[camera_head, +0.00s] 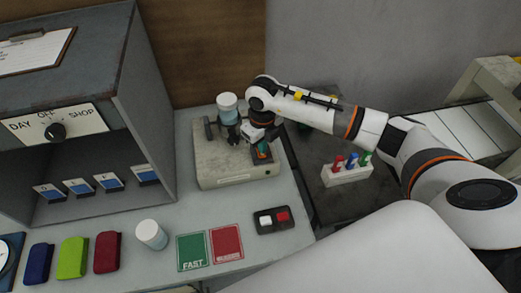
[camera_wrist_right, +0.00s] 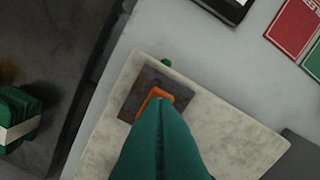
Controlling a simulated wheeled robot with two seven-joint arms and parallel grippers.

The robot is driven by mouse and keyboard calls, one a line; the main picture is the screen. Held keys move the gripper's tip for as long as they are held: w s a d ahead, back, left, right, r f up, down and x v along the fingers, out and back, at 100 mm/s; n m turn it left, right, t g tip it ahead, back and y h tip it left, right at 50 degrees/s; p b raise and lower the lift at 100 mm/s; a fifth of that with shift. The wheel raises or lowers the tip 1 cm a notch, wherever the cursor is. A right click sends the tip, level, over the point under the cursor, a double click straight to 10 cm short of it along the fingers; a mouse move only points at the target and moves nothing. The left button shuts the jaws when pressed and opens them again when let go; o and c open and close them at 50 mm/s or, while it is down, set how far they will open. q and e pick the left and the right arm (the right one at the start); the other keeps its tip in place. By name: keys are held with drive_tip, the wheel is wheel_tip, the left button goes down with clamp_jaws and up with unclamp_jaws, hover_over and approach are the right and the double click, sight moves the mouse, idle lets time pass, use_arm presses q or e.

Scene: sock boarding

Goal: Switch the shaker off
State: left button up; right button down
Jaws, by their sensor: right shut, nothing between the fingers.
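The shaker (camera_head: 225,176) is a pale grey box at the back of the table, with a white-capped bottle (camera_head: 228,108) on its top. It also shows in the right wrist view (camera_wrist_right: 238,150). Its orange switch (camera_wrist_right: 152,98) sits on a dark plate (camera_wrist_right: 140,88) in the right wrist view, partly hidden by my fingers. My right gripper (camera_head: 262,151) is over the shaker's right side, with green fingers (camera_wrist_right: 160,130) shut and empty at the switch. I cannot tell whether the tips touch it or which way it is set. My left gripper is not in view.
A grey cabinet (camera_head: 150,95) with a dial (camera_head: 55,131) stands left. A two-button box (camera_head: 273,220), a green card (camera_head: 193,251), a red card (camera_head: 227,243), a white-lidded jar (camera_head: 151,235) and coloured cases lie in front. A tube rack (camera_head: 347,176) stands right.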

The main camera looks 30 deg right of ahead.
sight(262, 155)
drive_tip(key=shift+s+f+b, duration=0.1)
drive_tip(key=shift+f+b, duration=0.8)
drive_tip(key=shift+f, duration=0.1)
idle(0.7)
drive_tip(key=shift+r+p, duration=0.6)
drive_tip(key=shift+r, duration=0.2)
drive_tip(key=shift+r+p, duration=1.65)
drive_tip(key=shift+r, duration=1.1)
drive_tip(key=shift+f, duration=0.1)
